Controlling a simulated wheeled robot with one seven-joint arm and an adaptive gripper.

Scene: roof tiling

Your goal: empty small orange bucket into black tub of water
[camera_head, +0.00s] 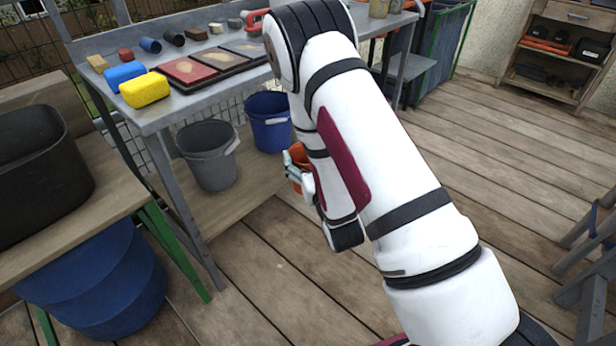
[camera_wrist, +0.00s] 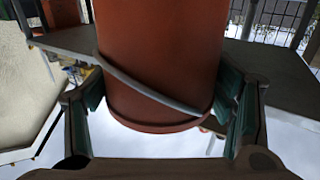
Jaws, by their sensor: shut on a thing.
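My gripper (camera_head: 296,168) is shut on the small orange bucket (camera_head: 303,158), low beside the workbench and mostly hidden behind my arm. In the wrist view, the orange bucket (camera_wrist: 160,55) fills the middle, with a finger on each side of it. Its thin grey handle lies slantwise across its side near the rim. The inside of the bucket is not visible. The black tub (camera_head: 45,185) stands on a wooden-topped table at the far left, well apart from my gripper. I cannot make out the water in it.
A grey bucket (camera_head: 208,158) and a blue bucket (camera_head: 270,122) stand on the workbench's lower shelf. The grey workbench (camera_head: 215,98) holds sponges and tiles. A blue barrel (camera_head: 95,285) is under the left table (camera_head: 75,232). The plank floor at the front is largely clear.

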